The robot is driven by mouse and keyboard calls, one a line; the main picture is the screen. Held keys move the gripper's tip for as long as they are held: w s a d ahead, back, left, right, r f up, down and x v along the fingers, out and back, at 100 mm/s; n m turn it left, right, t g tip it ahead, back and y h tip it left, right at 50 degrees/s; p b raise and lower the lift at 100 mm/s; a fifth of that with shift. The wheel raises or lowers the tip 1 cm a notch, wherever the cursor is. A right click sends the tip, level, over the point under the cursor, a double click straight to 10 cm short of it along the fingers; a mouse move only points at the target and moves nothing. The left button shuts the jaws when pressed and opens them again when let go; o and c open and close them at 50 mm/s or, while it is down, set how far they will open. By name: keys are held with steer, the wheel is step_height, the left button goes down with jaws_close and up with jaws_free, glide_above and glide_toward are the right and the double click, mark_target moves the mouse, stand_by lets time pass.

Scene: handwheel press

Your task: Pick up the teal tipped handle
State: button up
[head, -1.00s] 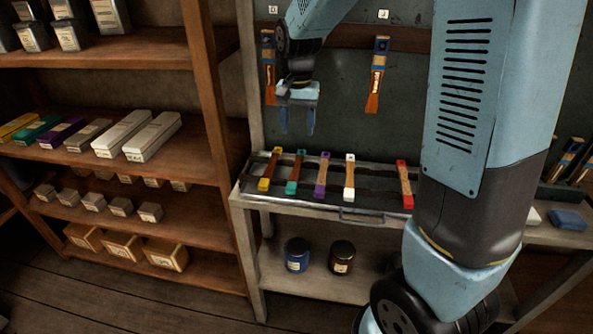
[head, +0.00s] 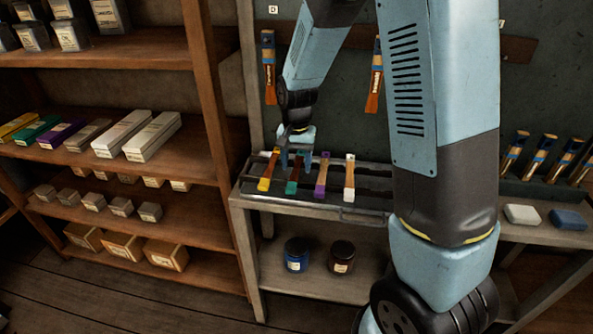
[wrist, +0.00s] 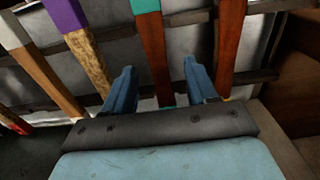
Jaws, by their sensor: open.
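The teal-tipped handle (head: 292,187) lies on the metal rack (head: 335,207), between the yellow-tipped handle (head: 265,180) and the purple-tipped handle (head: 321,180). My gripper (head: 297,165) is open, low over the upper part of the teal-tipped handle. In the wrist view, the brown shaft of the teal-tipped handle (wrist: 153,55) runs between the two open fingers of my gripper (wrist: 160,68). Its teal end is at the top edge. I cannot tell how far the fingers reach down beside the shaft.
A white-tipped handle (head: 349,180) lies farther right on the rack. In the wrist view, a neighbouring brown handle (wrist: 230,45) is just right of the right finger. Brushes (head: 268,70) hang on the wall behind. Two jars (head: 297,255) stand on the lower shelf.

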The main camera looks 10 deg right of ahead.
steer(key=shift+f, duration=0.35)
jaws_close()
stand_by(0.3)
